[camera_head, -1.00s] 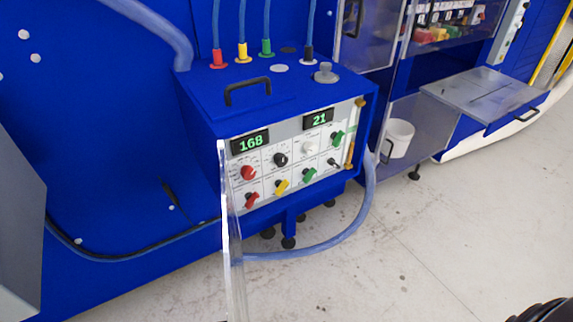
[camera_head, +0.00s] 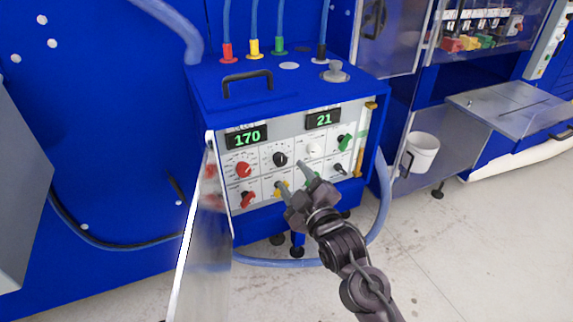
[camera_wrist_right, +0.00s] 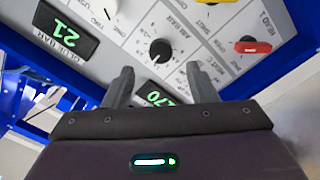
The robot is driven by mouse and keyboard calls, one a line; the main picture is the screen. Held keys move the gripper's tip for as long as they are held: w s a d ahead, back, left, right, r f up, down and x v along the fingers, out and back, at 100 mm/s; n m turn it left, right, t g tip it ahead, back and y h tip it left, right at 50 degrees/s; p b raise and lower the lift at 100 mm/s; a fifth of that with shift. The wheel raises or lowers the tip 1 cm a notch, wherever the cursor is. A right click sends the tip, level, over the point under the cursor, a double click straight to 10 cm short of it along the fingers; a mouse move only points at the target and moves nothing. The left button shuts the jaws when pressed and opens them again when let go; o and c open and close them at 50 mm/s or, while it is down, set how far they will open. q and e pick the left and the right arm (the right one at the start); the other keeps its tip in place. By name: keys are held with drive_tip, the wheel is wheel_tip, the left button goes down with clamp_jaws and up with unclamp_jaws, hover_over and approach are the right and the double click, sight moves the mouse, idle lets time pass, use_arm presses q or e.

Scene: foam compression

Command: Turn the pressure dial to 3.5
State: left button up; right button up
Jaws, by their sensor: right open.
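The control box (camera_head: 275,85) has a grey front panel with several coloured dials. A black dial (camera_head: 280,159) sits in its upper row, with a scale around it. The labels are too small to read surely, so I cannot tell which dial is marked pressure. My right gripper (camera_head: 292,177) is open and empty in front of the panel, just below the black dial in the head view. In the right wrist view the black dial (camera_wrist_right: 160,50) appears between and beyond the fingertips (camera_wrist_right: 159,70), apparently untouched. The gripper partly hides the lower yellow and green dials. My left gripper is not in view.
Green displays read 170 (camera_head: 247,137) and 21 (camera_head: 323,119). A red dial (camera_head: 244,170) is left of the black one, a white dial (camera_head: 314,150) right. A clear door (camera_head: 198,240) stands open at the panel's left. A blue hose (camera_head: 383,200) loops at the right.

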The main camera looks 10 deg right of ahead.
sight(282, 162)
drive_tip(key=w, duration=0.3)
drive_tip(key=w+a+p, duration=0.1)
drive_tip(key=w, duration=0.2)
drive_tip(key=shift+w+a, duration=0.15)
drive_tip(key=c, duration=1)
